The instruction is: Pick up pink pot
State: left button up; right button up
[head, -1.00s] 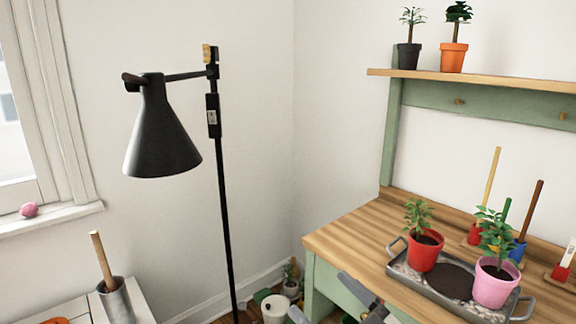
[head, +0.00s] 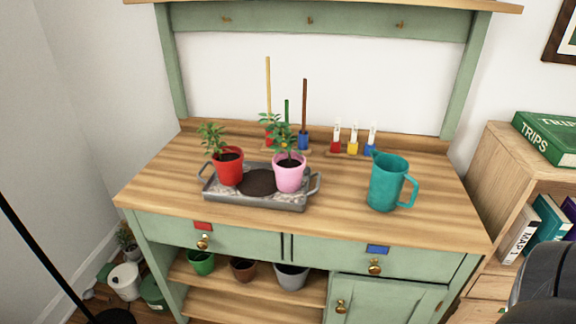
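The pink pot (head: 289,178) holds a small leafy green plant. It stands upright at the right end of a grey metal tray (head: 268,200) on the wooden bench top. A red pot (head: 229,170) with another plant stands at the tray's left end, and dark soil lies between the two pots. Neither of my grippers is in view in the head view.
A teal watering jug (head: 387,182) stands on the bench right of the tray. Colored tools in stands (head: 303,140) are behind the pots. A bookshelf (head: 497,180) is at right, a lamp pole (head: 40,250) at left. The bench front (head: 240,218) is clear.

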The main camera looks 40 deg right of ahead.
aim_at(289, 166)
jog(key=z, duration=0.7)
jog(key=k, duration=0.7)
jog(key=u, duration=1.7)
jog(key=i, duration=1.15)
jog(key=z, duration=2.05)
